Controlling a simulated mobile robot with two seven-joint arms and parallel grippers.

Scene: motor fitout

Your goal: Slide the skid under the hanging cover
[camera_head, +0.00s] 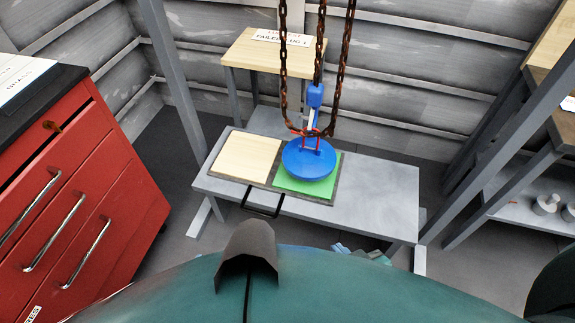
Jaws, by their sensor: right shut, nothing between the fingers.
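The skid (269,183) is a flat, dark-edged board on a grey bench, with a black handle (264,212) at its front edge. Its left half carries a pale wooden panel (246,157) and its right half a green panel (318,187). The round blue cover (308,161) hangs by red slings from a blue hook block (315,96). In the picture it overlaps the green panel; the gap beneath it cannot be judged. My right gripper (362,252) is shut and empty, low in front of the bench and partly hidden by my body. My left gripper is not in view.
Rusty chains (284,70) hang above the cover. The grey bench (385,195) is bare to the right of the skid. A red drawer cabinet (80,200) stands at left, a small wooden table (258,54) behind, and grey posts on both sides.

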